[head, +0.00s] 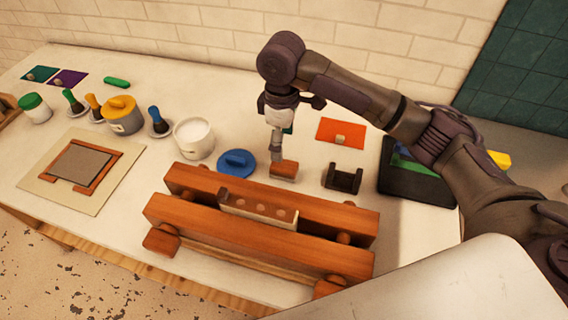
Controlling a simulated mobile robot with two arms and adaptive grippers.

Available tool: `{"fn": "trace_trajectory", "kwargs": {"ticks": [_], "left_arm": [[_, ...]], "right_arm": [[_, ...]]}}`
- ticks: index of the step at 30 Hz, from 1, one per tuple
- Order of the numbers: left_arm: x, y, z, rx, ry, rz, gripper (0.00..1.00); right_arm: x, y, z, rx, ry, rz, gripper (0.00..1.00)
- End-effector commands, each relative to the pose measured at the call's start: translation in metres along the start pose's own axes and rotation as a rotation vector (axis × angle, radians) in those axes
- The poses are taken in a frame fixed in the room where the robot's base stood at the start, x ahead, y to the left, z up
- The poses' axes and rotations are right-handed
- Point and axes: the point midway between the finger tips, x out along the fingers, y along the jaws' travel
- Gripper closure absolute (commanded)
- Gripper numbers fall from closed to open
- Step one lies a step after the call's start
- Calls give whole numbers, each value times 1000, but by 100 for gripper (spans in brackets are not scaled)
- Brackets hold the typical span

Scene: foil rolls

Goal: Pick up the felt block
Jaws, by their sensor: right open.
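A small wooden block with a pale lower layer (284,170), which looks like the felt block, is on the white table behind the wooden beam stand. My right gripper (277,158) points down from above, with its tip right at the block's left upper end. It is open; whether its fingers touch the block is too small to tell. The arm comes in from the right. My left gripper is out of view.
The beam stand (310,251) is in front. A blue lid (236,164) and white pot (194,138) are left; a black holder (343,179) and black tray (418,187) right. An orange mat (341,132) lies behind. Jars and brushes stand further left.

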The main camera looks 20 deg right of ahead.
Motion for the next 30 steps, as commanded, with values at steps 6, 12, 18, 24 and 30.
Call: {"fn": "trace_trajectory", "kwargs": {"ticks": [6,12,18,24,30], "left_arm": [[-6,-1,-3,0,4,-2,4],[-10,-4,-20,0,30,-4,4],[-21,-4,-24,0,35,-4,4],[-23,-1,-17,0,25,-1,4],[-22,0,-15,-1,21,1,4]], "right_arm": [[35,0,1,2,-2,-1,24],[47,0,2,1,-2,-1,24],[77,0,5,2,-3,-2,24],[94,0,5,0,-1,1,24],[94,0,5,0,0,2,24]]}}
